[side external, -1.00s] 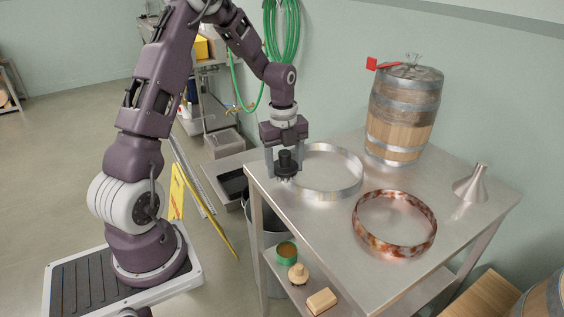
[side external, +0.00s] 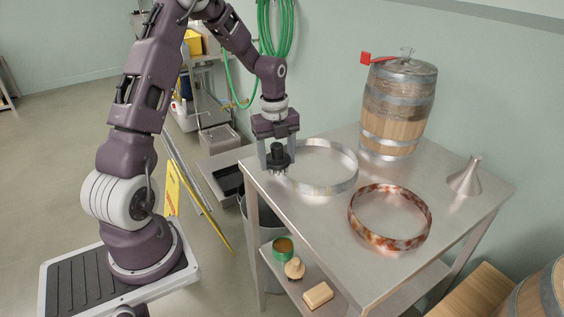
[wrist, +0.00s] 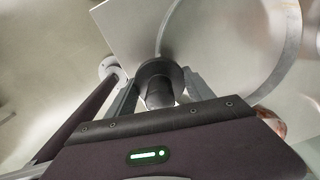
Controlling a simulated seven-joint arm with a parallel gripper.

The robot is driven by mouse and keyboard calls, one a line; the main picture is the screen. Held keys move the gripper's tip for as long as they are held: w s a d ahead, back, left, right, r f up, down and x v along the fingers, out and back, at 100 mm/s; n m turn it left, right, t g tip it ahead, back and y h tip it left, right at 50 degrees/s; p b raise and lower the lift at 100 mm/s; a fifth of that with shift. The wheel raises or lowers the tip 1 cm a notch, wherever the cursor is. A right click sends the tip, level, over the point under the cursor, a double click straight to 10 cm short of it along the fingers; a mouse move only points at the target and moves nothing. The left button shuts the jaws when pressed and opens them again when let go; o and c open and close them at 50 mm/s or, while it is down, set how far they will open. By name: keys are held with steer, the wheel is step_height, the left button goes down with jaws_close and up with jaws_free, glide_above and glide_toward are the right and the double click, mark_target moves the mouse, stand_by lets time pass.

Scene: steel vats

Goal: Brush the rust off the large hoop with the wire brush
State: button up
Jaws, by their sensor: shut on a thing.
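My gripper (side external: 277,160) is shut on a round black wire brush (side external: 278,154), upright, with bristles pointing down. The brush also shows in the wrist view (wrist: 158,82). It is at the left side of a wide grey metal hoop (side external: 335,188) lying on the steel table; whether the bristles touch the hoop or tabletop is unclear. This hoop looks the larger of two and is mostly bright, with faint brownish marks. It arcs across the upper right of the wrist view (wrist: 292,50). A second hoop (side external: 390,243), patched with orange-brown rust, lies nearer the camera, apart from the brush.
A wooden barrel (side external: 395,120) stands at the table's back, and a metal funnel (side external: 467,180) at its right. The steel table (side external: 300,215) has bare room at its front left. A green tin (side external: 283,250) and tan block (side external: 318,295) sit on the lower shelf.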

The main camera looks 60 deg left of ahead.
steer(key=shift+a+r, duration=0.1)
steer(key=shift+a, duration=0.55)
steer(key=shift+d+r, duration=0.1)
steer(key=shift+r, duration=3.95)
